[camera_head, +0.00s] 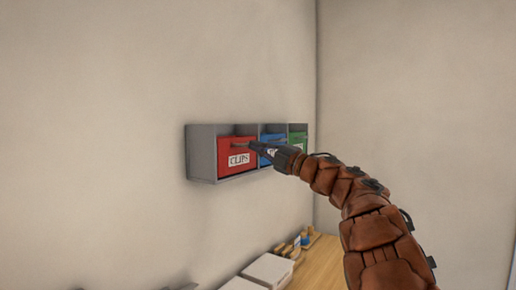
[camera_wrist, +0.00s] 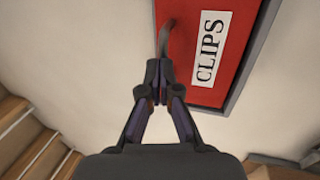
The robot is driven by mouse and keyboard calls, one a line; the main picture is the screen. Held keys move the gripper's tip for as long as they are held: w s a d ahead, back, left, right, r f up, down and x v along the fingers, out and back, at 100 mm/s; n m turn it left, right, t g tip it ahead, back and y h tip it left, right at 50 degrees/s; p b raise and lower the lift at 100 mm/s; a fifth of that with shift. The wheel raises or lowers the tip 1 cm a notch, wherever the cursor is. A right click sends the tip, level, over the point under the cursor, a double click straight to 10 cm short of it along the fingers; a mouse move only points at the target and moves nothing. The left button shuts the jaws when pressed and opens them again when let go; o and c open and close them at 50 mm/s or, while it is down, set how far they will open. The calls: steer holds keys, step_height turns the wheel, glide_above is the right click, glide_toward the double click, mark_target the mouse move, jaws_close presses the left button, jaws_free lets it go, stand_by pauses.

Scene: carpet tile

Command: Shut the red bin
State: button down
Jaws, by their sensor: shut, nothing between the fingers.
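The red bin (camera_head: 223,164) has a white CLIPS label and sits in the left compartment of a grey wall rack (camera_head: 201,158). How far its front stands out is hard to tell. My gripper (camera_head: 252,146) is in front of its right side, overlapping it and the blue bin in the picture. In the wrist view the red front (camera_wrist: 188,70) fills the upper middle, and my gripper (camera_wrist: 157,72) has its fingertips together at its left edge. A dark curved handle (camera_wrist: 165,36) lies just beyond the tips; contact cannot be told.
A blue bin (camera_head: 266,159) and a green bin (camera_head: 298,139) sit to the right in the same rack, partly behind my gripper. Below is a wooden desk (camera_head: 321,262) with white boxes (camera_head: 268,270) and small items. The wall left of the rack is bare.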

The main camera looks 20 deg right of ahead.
steer(key=r+b+v, duration=0.1)
steer(key=b+v, duration=0.2)
steer(key=v, duration=1.1)
steer(key=shift+b, duration=0.3)
